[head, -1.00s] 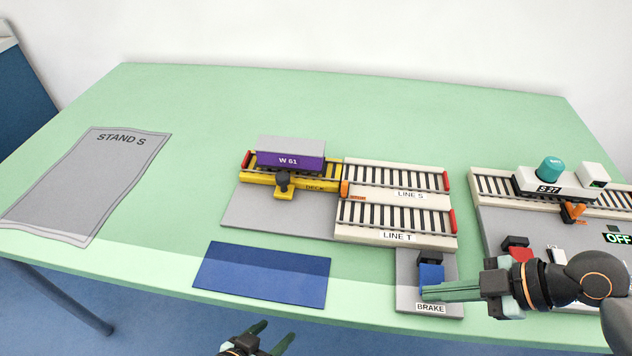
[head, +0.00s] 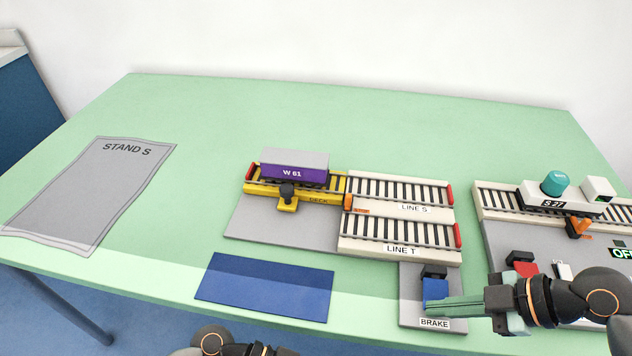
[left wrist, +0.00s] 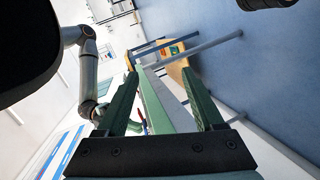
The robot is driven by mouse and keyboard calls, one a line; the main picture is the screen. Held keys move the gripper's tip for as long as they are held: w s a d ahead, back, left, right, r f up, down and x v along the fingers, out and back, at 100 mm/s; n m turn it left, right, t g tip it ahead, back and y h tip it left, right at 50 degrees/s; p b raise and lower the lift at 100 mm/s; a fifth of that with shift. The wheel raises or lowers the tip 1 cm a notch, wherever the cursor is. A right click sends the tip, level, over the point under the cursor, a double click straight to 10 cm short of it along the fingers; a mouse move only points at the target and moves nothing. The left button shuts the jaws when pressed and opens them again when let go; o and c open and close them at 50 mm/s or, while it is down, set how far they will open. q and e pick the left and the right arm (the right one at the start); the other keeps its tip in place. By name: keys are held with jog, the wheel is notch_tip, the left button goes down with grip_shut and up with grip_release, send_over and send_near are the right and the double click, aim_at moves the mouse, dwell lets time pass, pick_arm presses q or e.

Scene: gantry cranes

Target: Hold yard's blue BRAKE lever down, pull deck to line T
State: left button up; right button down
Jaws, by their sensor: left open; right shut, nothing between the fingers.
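The blue BRAKE lever (head: 435,290) stands on a grey plate at the yard's front right. My right gripper (head: 430,307) is shut, its fingertips at the lever's near side; whether they press it down I cannot tell. The yellow deck (head: 318,199) is at the yard's left, level with line S (head: 394,190), carrying the purple wagon W 61 (head: 294,173). A dark knob (head: 287,190) sits on the deck's front tab. Line T (head: 389,236) lies nearer, with bare grey board to its left. My left gripper (left wrist: 160,95) is open and empty in the left wrist view; its fingers are outside the head view.
A blue mat (head: 265,287) lies in front of the yard. A grey STAND S sheet (head: 90,190) lies at the left. A second board at the right holds wagon S 27 (head: 567,198), a red lever (head: 525,269) and an OFF display (head: 622,253). Green table is clear behind.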

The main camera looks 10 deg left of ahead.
pick_arm(q)
notch_tip(320, 180, up, 6)
jog(key=m+g, duration=0.1)
jog(key=g, duration=0.3)
jog(key=w+a+r+t+y, duration=0.1)
jog(key=w+a+y, duration=0.1)
jog(key=w, duration=0.2)
jog(key=w+a+r+n+t+y, duration=0.1)
jog(key=w+a+r+y, duration=0.1)
jog(key=w, duration=0.2)
jog(key=w+a+r+n+t+y, duration=0.1)
jog(key=w+r+t+y, duration=0.1)
jog(key=w, duration=0.3)
jog(key=shift+a+r+y, duration=0.2)
jog(key=shift+a+y, duration=0.2)
jog(key=shift+y, duration=0.2)
jog(key=w+a+r+m+t+y, duration=0.2)
jog(key=w+a+r+m+t, duration=0.15)
jog(key=w+a, duration=0.4)
jog(key=m+t+y, duration=0.2)
jog(key=m, duration=0.1)
send_near(286, 188)
notch_tip(286, 188, up, 3)
jog(key=shift+s+a+r+g, duration=0.15)
jog(key=shift+a+g, duration=0.1)
jog(key=shift+a, duration=0.15)
jog(key=x, duration=1.2)
jog(key=shift+a, duration=0.1)
